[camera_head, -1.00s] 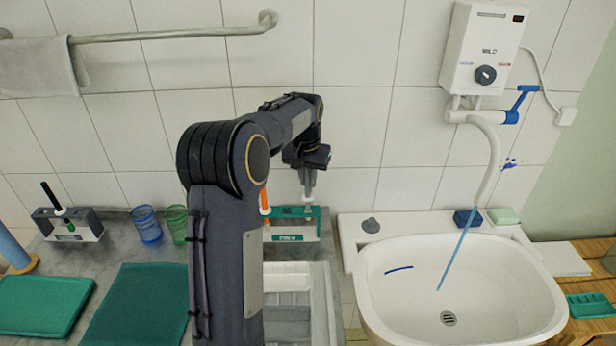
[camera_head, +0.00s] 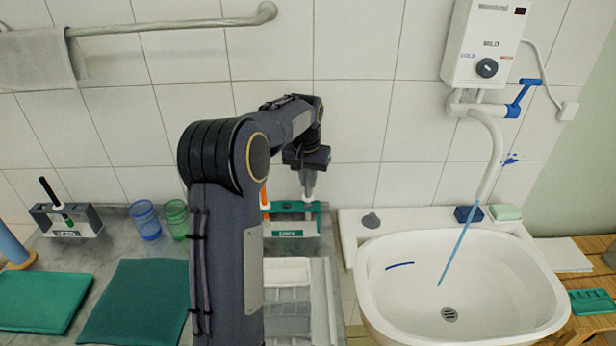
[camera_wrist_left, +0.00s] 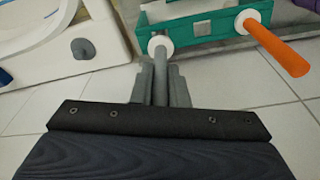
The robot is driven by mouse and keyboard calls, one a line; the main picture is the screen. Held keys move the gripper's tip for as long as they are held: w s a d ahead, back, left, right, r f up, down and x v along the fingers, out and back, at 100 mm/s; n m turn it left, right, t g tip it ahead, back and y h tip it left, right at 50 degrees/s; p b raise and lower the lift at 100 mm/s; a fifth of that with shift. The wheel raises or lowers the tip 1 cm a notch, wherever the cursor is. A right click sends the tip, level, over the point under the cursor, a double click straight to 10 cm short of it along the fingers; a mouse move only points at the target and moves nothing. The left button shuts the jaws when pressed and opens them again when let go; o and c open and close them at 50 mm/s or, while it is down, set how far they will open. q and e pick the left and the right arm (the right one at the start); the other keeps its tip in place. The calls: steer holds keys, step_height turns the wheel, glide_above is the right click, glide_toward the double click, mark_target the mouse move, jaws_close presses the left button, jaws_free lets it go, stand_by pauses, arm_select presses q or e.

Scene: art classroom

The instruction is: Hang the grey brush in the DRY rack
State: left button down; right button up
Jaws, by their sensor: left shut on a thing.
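My left gripper (camera_head: 308,188) is shut on the grey brush, at the right end of the green rack (camera_head: 290,228). The brush's grey handle (camera_wrist_left: 160,65) shows between the fingers in the left wrist view, with a white collar (camera_wrist_left: 161,45) at the rack's edge. I cannot tell whether the collar is seated in a slot. The brush's lower part is hidden. An orange-handled brush (camera_head: 264,197) stands at the rack's left end; its handle (camera_wrist_left: 278,48) also shows in the wrist view. The rack's label is too small to read surely. My right gripper is not in view.
A grey rack (camera_head: 82,222) with a black-handled brush stands at the far left, near blue (camera_head: 146,222) and green (camera_head: 174,218) cups. A white basin (camera_head: 470,285) with a blue-tinted water stream lies right. My left arm hides part of the counter.

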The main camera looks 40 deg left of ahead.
arm_select(q)
steer(key=shift+f+b, duration=0.55)
steer(key=shift+f, duration=0.55)
steer(key=c, duration=1.3)
jaws_free()
steer(key=shift+c, duration=0.2)
steer(key=shift+o, duration=0.3)
steer(key=o, duration=0.5)
steer(key=shift+r+p, duration=3.65)
steer(key=shift+r, duration=0.45)
